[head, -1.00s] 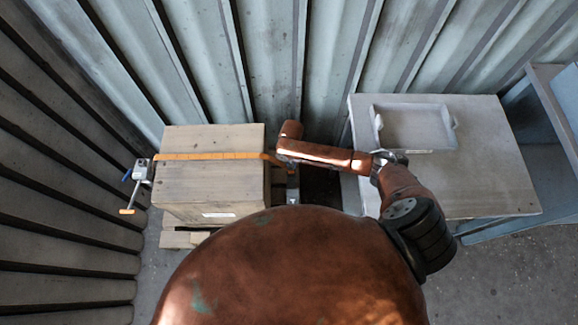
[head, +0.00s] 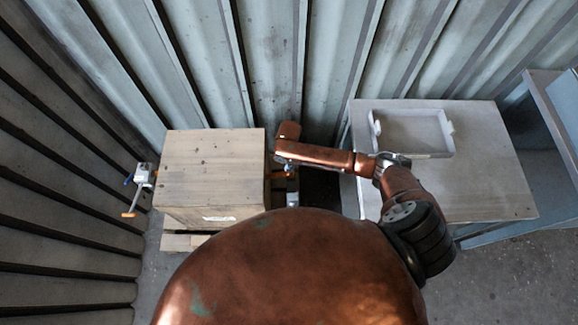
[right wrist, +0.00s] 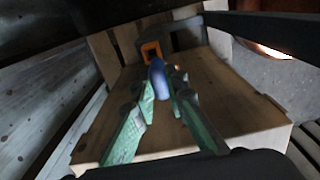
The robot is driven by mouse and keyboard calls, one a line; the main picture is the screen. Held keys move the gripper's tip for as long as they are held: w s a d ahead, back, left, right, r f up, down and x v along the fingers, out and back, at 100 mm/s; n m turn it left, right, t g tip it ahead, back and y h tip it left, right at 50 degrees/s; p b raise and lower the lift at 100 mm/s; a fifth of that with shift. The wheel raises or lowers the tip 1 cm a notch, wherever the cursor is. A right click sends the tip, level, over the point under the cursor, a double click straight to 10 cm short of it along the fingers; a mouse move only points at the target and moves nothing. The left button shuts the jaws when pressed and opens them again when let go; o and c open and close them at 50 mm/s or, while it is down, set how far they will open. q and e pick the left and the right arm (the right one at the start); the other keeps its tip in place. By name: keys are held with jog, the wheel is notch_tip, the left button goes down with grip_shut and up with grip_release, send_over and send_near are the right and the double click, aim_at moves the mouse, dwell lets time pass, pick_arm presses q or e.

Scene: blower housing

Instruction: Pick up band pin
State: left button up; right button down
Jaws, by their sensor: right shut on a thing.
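The band pin (right wrist: 157,78) shows blue in the right wrist view, between the fingertips of my right gripper (right wrist: 160,88). The gripper is shut on it. Behind it are a grey block (right wrist: 186,37) and an orange loop (right wrist: 151,52) at the wooden crate's side. In the head view my right arm reaches in from the right to the crate's right side, and the gripper is mostly hidden under the arm. The wooden crate (head: 210,172) stands with its top bare. My left gripper is not in view.
A grey device with blue and orange handles (head: 144,174) is at the crate's left side. Corrugated walls close the back and left.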

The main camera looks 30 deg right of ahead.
jog(key=s+a+r+p, duration=0.2)
jog(key=s+a+r, duration=0.4)
jog(key=a+r, duration=0.2)
jog(key=shift+s+a, duration=0.35)
jog(key=shift+a, duration=0.85)
